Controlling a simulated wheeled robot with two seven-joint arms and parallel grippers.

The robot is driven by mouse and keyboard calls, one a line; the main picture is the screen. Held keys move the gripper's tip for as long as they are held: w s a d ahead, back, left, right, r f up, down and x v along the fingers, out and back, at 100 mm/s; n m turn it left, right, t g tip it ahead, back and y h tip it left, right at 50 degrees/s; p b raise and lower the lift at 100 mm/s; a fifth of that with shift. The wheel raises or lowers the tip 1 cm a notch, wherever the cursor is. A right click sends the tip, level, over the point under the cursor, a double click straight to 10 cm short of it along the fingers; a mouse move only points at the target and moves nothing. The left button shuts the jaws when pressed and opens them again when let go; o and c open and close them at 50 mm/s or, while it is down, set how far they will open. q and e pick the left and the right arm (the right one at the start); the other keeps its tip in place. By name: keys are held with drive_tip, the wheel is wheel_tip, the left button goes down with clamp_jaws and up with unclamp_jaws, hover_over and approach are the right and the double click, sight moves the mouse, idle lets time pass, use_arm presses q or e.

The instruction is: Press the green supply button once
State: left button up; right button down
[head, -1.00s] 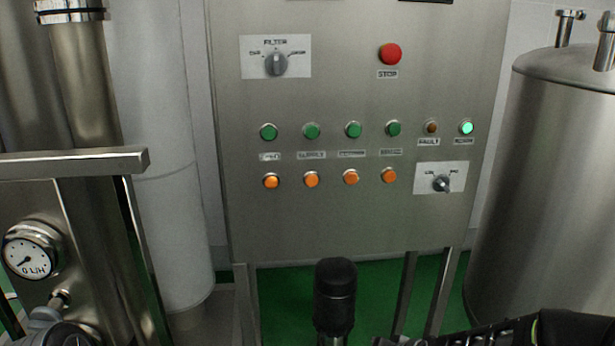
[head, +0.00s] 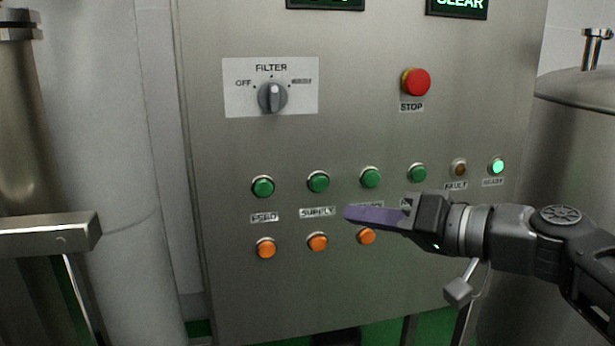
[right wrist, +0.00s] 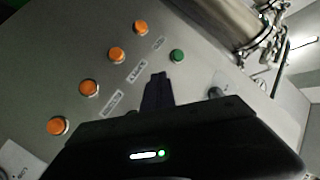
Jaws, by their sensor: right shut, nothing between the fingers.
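The green supply button (head: 318,181) is on the steel control panel, above the label "SUPPLY" (head: 317,212). It is the second green button from the left in the head view. My right gripper (head: 350,214) is shut and empty, with its purple fingers pointing left. In the head view its tips are just right of the SUPPLY label, below and right of the green button. I cannot tell how far they stand off the panel. In the right wrist view the shut fingers (right wrist: 157,90) point toward the panel, near a green button (right wrist: 177,56). My left gripper is not in view.
Other green buttons flank it, such as the feed button (head: 263,187) and a third one (head: 370,177). Orange buttons (head: 317,242) sit below. The filter switch (head: 272,97) and red stop button (head: 416,82) are above. A steel tank (head: 580,130) stands right.

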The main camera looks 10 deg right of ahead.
sight(320, 184)
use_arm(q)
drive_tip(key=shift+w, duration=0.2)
use_arm(e)
drive_tip(key=shift+s+a+r+n+g+y, duration=0.3)
drive_tip(key=shift+s+a+n+y, duration=0.2)
drive_tip(key=shift+a+n, duration=0.1)
drive_tip(key=shift+s+a+r+n+g+y, duration=0.15)
drive_tip(key=shift+s+a+n+g+y, duration=0.2)
drive_tip(key=shift+a+n+y, duration=0.2)
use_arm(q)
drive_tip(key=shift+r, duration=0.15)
